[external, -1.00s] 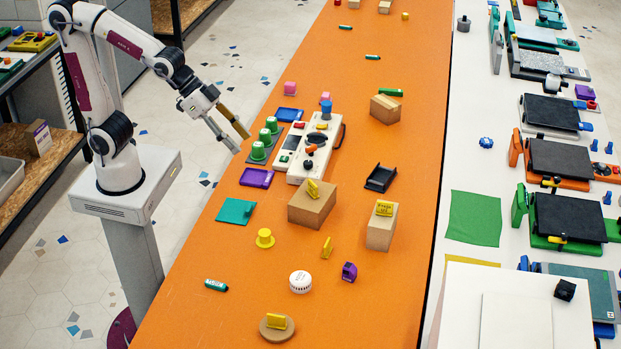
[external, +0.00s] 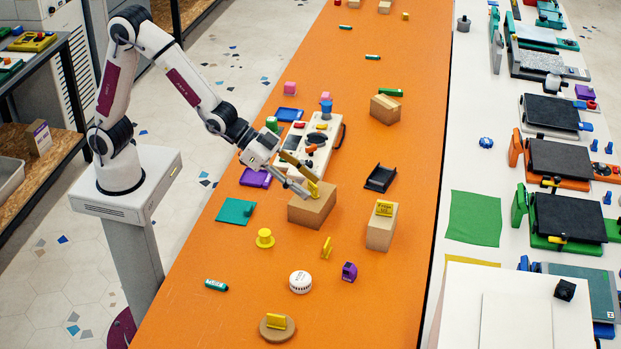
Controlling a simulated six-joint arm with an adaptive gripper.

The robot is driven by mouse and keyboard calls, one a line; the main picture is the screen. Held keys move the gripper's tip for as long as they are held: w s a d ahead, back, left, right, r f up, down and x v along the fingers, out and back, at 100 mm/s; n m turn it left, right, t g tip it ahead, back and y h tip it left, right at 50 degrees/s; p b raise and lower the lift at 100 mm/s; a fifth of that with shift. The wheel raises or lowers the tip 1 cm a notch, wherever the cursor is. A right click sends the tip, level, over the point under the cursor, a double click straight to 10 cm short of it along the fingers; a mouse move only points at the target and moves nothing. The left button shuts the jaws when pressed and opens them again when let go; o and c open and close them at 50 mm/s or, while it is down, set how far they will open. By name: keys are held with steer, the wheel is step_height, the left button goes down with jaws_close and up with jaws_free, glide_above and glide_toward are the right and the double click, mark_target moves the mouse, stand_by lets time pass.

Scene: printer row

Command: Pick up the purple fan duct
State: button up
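The purple fan duct (external: 349,271) is a small dark purple block-like part with an opening. It stands on the orange table in the lower middle, right of a white round tub. My gripper (external: 312,188) is up and to the left of it, over the near cardboard box. Its two fingers are spread apart, with nothing seen gripped. The fingertips overlap the yellow tag on that box in the picture; whether they touch it cannot be told.
The near cardboard box (external: 312,209) and a second box (external: 382,231) with a yellow label stand behind the duct. The white tub (external: 300,282), a yellow upright tag (external: 327,247) and a yellow hat-shaped part (external: 265,238) are nearby. The table right of the duct is clear.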

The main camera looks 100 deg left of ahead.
mark_target(348, 265)
steer(key=w+d+f+t, duration=0.1)
steer(key=w+d+f, duration=0.2)
steer(key=f, duration=0.3)
steer(key=w+d+f+t+h, duration=0.1)
steer(key=w+d+f+t, duration=0.1)
steer(key=w+f, duration=0.4)
steer(key=shift+d+m, duration=0.3)
steer(key=shift+d, duration=0.1)
steer(key=shift+f, duration=0.1)
steer(key=shift+f, duration=1.7)
steer(key=shift+f, duration=1.7)
steer(key=shift+x, duration=1.5)
steer(key=c, duration=1)
